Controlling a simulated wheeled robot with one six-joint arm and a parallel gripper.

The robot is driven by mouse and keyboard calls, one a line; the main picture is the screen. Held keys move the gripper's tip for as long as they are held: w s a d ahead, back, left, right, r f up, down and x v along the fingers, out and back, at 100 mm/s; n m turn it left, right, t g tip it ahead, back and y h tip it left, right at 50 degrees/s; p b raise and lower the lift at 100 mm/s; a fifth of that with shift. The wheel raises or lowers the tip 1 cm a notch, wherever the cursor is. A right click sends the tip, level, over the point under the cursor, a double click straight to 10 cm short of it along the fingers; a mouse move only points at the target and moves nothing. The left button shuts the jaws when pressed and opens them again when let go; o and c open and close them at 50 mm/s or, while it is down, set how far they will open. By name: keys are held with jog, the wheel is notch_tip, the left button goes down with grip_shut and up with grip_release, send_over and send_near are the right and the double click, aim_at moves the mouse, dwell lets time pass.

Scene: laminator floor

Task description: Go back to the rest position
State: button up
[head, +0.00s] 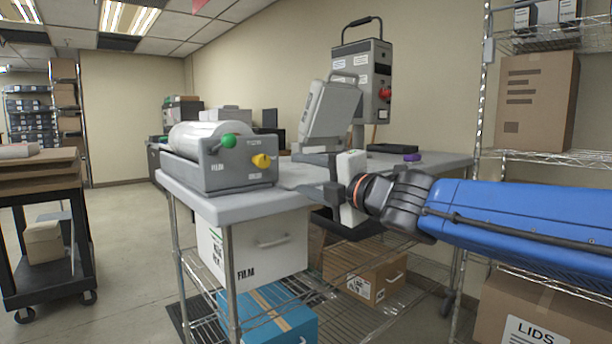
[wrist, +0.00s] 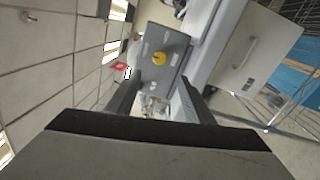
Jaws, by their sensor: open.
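My gripper (head: 312,190) is at the end of my blue arm, in front of the table's edge in the head view. In the wrist view its two dark fingers (wrist: 160,100) stand apart with nothing held between them. The laminator (head: 222,165), a grey unit with a white film roll, a green knob (head: 229,141) and a yellow knob (head: 261,161), sits on the left end of the grey table (head: 245,205), left of my gripper. The yellow knob also shows in the wrist view (wrist: 159,59), beyond the fingers.
A grey control box (head: 365,80) with a red button stands at the back of the table. A FILM box (head: 270,262), a blue box (head: 275,315) and a brown box (head: 365,272) are below. A wire rack with cartons (head: 535,100) stands right. Open floor (head: 125,240) lies left.

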jog(key=s+d+f+m+g+h, duration=0.1)
jog(key=s+d+f+m+h, duration=0.1)
jog(key=d+f+m+h, duration=0.5)
jog(key=s+d+f+m+g+h, duration=0.1)
jog(key=s+d+f+m+h, duration=0.15)
jog(key=d+f+m, duration=0.8)
jog(key=s+d+f+m+g, duration=0.2)
jog(key=s+f+m+g, duration=0.2)
jog(key=s+f, duration=0.5)
jog(key=s+d+f+m+g, duration=0.3)
jog(key=s+f+m+g, duration=0.1)
jog(key=s+f, duration=0.6)
jog(key=shift+s+d+m+h, duration=0.2)
jog(key=shift+s+m+h, duration=0.15)
jog(key=shift+s+m, duration=0.5)
